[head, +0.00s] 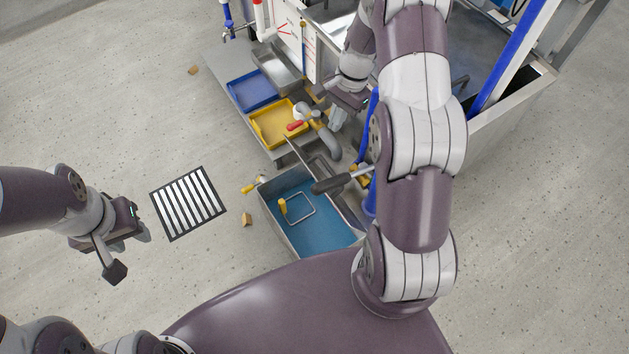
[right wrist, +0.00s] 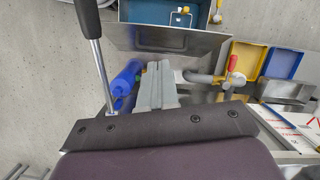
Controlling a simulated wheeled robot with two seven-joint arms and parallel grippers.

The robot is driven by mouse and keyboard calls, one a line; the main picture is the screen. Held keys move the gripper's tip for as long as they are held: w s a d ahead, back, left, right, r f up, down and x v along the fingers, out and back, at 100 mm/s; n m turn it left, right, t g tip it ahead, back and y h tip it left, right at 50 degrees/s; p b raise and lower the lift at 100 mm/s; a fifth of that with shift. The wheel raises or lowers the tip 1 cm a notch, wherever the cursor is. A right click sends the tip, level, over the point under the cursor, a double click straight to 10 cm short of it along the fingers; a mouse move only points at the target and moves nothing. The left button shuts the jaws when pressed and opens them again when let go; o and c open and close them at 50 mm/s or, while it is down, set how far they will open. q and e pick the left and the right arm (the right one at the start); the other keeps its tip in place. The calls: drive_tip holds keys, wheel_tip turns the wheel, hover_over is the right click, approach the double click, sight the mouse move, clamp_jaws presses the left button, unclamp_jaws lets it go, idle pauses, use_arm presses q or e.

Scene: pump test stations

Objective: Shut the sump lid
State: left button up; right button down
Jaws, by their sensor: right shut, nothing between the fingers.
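The sump (head: 272,222) is an open grey box with a blue inside, low in front of me; it also shows at the top of the right wrist view (right wrist: 150,12). Its grey lid (right wrist: 170,42) stands raised along the sump's edge, with a slot-like handle; in the head view the lid (head: 322,168) is partly covered by a black-handled lever. My right gripper (head: 337,120) is beyond the lid, fingers down; its fingers (right wrist: 157,85) are shut and empty, and I cannot tell whether they touch anything. My left gripper (head: 130,253) is open and empty over the floor at left.
A grey curved pipe with a red-handled valve (head: 296,125) stands beyond the lid. Yellow (head: 268,128) and blue (head: 245,93) trays lie further back. A striped floor grate (head: 187,203) lies left, among open floor.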

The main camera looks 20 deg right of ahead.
drive_tip(key=w+d+f+m+y+b, duration=0.1)
drive_tip(key=d+f+m+b, duration=0.2)
drive_tip(key=f, duration=0.6)
drive_tip(key=b, duration=0.3)
approach(315, 176)
drive_tip(key=f, duration=0.1)
drive_tip(key=d+f, duration=0.1)
drive_tip(key=f, duration=0.1)
drive_tip(key=d+f, duration=0.1)
drive_tip(key=shift+f, duration=0.25)
drive_tip(key=a, duration=0.1)
drive_tip(key=a+f, duration=0.1)
drive_tip(key=a, duration=0.1)
drive_tip(key=shift+s+f, duration=0.15)
drive_tip(key=shift+a+b, duration=0.3)
use_arm(q)
wheel_tip(315, 176, down, 9)
drive_tip(key=shift+s, duration=0.3)
